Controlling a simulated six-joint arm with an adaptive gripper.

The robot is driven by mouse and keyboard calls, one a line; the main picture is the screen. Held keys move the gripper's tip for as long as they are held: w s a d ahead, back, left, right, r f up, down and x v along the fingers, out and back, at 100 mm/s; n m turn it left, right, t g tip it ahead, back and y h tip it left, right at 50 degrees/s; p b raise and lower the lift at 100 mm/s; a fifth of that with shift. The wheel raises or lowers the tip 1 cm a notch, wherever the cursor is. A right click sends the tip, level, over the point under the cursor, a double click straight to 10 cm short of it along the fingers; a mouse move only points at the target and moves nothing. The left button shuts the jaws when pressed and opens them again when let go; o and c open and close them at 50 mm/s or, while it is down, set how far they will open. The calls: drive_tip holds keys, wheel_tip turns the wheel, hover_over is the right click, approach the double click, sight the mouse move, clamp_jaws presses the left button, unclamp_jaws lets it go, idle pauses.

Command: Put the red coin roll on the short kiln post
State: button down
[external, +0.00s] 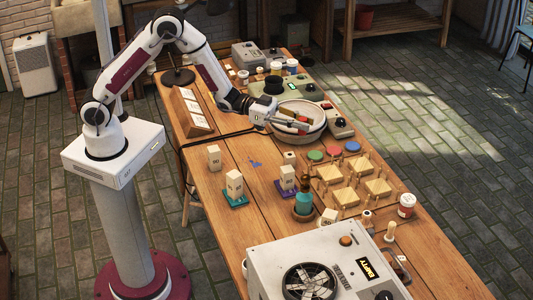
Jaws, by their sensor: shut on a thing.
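My gripper (305,126) is over the round pale bowl (277,131) at the back of the table. Its fingers are shut on a small red thing (303,119) at their tips, which looks like the red coin roll; the fingers partly hide it. Pale labelled blocks that look like kiln posts stand on the table. One is bare on the wood (214,158), one is on a teal tile (234,183), and one is on a purple tile (287,177). My gripper is apart from all of these.
A large fan box (320,270) fills the front.

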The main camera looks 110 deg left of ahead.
drive_tip(key=s+a+f+m+h, duration=0.1)
drive_tip(key=s+a+f+h, duration=0.15)
drive_tip(key=s+a, duration=0.65)
hover_over(290, 154)
drive_tip(key=shift+y, duration=0.35)
drive_tip(key=shift+f, duration=2.6)
drive_tip(key=shift+f, duration=3.1)
drive_tip(key=shift+f, duration=1.85)
drive_tip(key=shift+f, duration=0.15)
